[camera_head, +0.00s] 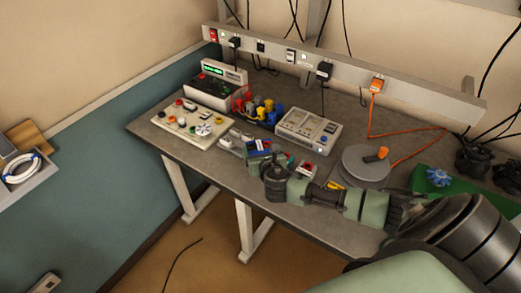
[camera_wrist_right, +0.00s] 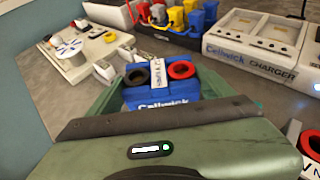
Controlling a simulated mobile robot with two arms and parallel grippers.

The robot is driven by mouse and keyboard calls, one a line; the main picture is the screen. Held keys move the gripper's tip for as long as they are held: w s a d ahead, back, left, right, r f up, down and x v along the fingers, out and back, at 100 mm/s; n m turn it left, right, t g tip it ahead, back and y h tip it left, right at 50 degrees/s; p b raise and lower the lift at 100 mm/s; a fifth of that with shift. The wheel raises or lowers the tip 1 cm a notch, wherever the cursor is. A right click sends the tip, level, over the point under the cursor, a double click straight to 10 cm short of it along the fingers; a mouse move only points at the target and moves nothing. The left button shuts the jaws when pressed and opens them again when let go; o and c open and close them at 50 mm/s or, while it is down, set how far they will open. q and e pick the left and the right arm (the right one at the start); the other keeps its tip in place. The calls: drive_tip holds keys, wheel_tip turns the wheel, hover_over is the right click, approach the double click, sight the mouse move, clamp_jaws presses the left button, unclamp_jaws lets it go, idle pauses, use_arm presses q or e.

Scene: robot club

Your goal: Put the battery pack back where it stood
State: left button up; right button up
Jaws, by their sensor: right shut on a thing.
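The battery pack (camera_wrist_right: 168,102) is blue, marked Cellwick, with one black and one red round terminal and a white label between them. It also shows in the head view (camera_head: 257,146) over the front part of the workbench. My right gripper (camera_wrist_right: 160,100) is shut on the pack, one jaw on each side. In the head view the right gripper (camera_head: 262,160) reaches in from the right, and its wrist hides part of the bench. I cannot tell whether the pack touches the bench. The grey charger (camera_head: 308,130) stands behind and right of the pack; its top bays look empty. My left gripper is not in view.
A rack of red, yellow and blue items (camera_head: 258,107) stands behind the pack. A control panel (camera_head: 192,124) and a bench instrument (camera_head: 216,87) are at the left. A cable reel (camera_head: 363,168) with an orange cord lies right. A small red-topped box (camera_head: 307,171) is near my wrist.

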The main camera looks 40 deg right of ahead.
drive_tip(key=shift+f, duration=0.4)
drive_tip(key=o, duration=1.9)
drive_tip(key=shift+s+r, duration=0.15)
drive_tip(key=shift+r, duration=0.4)
drive_tip(key=b+v, duration=0.1)
drive_tip(key=v, duration=1)
drive_tip(key=shift+s+a, duration=0.25)
drive_tip(key=shift+s, duration=0.05)
